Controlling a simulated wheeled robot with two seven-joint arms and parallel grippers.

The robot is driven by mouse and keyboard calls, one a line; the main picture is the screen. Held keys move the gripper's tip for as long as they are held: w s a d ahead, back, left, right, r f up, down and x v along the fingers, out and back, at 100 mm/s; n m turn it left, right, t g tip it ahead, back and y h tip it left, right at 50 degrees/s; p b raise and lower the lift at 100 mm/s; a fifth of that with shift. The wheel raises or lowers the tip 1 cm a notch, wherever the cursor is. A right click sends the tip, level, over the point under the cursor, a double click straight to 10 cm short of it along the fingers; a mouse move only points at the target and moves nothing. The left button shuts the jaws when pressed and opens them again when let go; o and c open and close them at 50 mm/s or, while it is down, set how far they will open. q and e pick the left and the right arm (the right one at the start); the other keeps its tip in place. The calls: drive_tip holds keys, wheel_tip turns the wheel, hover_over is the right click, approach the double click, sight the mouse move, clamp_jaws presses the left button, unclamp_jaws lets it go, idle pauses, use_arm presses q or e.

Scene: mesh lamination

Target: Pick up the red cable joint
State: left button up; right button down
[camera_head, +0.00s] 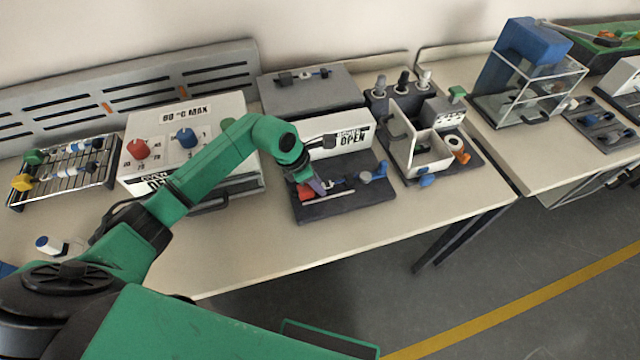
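A small red part (305,191), which looks like the red cable joint, is on the dark fixture plate (345,205) in front of the white box marked OPEN. My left arm reaches in from the left, and my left gripper (319,187) points down at the plate, right beside the red part. The gripper and wrist partly cover the red part. The fingers are too small to tell whether they are open, or whether they touch it. My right gripper is not in view.
The white OPEN box (350,142) stands close behind the gripper. A white control box (150,125) with red and blue knobs stands left, under my arm. An open-topped white station (413,160) stands right. The table front is clear.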

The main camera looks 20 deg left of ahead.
use_arm(q)
clamp_jaws()
drive_tip(key=shift+r, duration=0.15)
